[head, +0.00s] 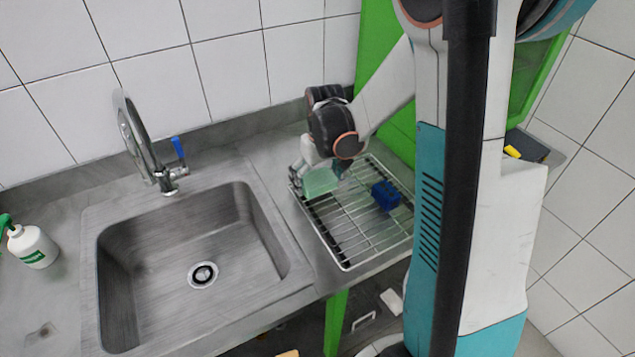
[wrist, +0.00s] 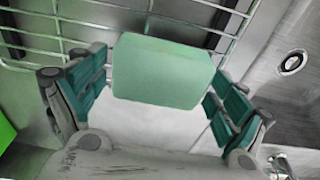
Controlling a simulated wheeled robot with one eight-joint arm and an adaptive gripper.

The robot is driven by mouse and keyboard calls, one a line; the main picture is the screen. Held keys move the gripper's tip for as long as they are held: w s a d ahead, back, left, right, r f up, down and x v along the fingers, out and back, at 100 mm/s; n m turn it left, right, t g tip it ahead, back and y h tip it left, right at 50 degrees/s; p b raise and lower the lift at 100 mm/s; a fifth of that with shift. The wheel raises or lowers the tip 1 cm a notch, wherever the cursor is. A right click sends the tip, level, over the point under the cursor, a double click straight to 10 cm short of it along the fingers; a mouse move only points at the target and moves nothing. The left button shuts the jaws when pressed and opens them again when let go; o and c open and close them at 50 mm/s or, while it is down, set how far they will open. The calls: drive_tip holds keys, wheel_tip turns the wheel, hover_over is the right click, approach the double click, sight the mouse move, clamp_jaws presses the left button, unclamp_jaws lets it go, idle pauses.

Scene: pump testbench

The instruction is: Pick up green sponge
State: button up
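The green sponge (head: 320,183) is a pale green block at the back left of the wire rack in the head view. In the wrist view the sponge (wrist: 163,70) sits between the two teal fingers of my gripper (wrist: 160,78). The fingers are spread wide, one on each side of it. A narrow gap shows beside the left finger; contact at the right finger is unclear. In the head view my gripper (head: 317,176) reaches down around the sponge. The sponge's underside is hidden.
The wire rack (head: 350,236) stands on the metal counter, with a blue block (head: 385,195) on it to the right of the sponge. A sink (head: 200,235) with a tap (head: 150,150) lies to the left. A white bottle (head: 33,246) stands at the far left. A green panel rises behind.

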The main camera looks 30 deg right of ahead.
sight(318, 178)
drive_tip(key=c, duration=0.4)
drive_tip(key=shift+o, duration=0.2)
drive_tip(key=shift+r, duration=0.15)
wheel_tip(318, 178, up, 20)
drive_tip(key=p, duration=0.6)
drive_tip(key=shift+c, duration=0.4)
